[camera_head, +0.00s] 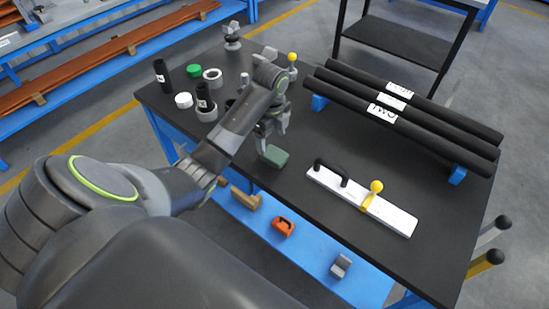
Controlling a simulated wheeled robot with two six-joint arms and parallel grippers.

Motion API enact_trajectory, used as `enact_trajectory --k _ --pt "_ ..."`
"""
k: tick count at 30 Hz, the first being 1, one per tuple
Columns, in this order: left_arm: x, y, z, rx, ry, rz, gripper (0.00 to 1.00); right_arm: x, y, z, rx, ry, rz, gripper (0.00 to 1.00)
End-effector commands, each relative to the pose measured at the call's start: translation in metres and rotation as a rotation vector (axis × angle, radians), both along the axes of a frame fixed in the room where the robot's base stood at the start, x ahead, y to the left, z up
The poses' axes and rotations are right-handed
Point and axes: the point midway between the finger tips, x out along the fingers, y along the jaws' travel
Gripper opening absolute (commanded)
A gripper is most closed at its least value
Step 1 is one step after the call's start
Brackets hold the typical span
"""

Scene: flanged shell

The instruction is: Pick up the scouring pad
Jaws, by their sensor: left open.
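The scouring pad looks to be the small green block (274,156) lying on the black table top (300,205) near its front edge. My left gripper (264,143) is open and points down just above and behind the pad. Its fingertips are close to the pad's far left side; I cannot tell whether they touch it. Nothing shows between the fingers. My right gripper is not in view.
A white plate with black handle and yellow knob (360,200) lies right of the pad. Black tubes (400,110) rest on blue supports at the back. Several cylinders and rings (183,100) stand at the left. A lower blue shelf (310,262) holds an orange part (283,226).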

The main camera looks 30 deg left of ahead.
Motion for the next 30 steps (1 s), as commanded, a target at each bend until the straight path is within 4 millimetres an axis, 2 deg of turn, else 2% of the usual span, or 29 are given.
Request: enact_trajectory --k 1,5,13,22,30 --pt "0.000 0.000 -0.005 0.000 0.000 0.000 0.75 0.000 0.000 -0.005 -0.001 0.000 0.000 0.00" --pt "-0.001 -0.002 -0.012 -0.002 0.002 0.000 0.75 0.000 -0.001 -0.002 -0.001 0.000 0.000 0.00" --pt "-0.002 -0.006 -0.049 -0.001 0.002 0.000 0.75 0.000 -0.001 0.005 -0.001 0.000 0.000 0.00" --pt "-0.002 -0.005 -0.056 0.001 0.000 0.000 0.75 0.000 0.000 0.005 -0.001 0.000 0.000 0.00" --pt "-0.002 -0.005 -0.055 0.001 0.000 0.000 0.41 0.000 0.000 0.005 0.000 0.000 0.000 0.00"
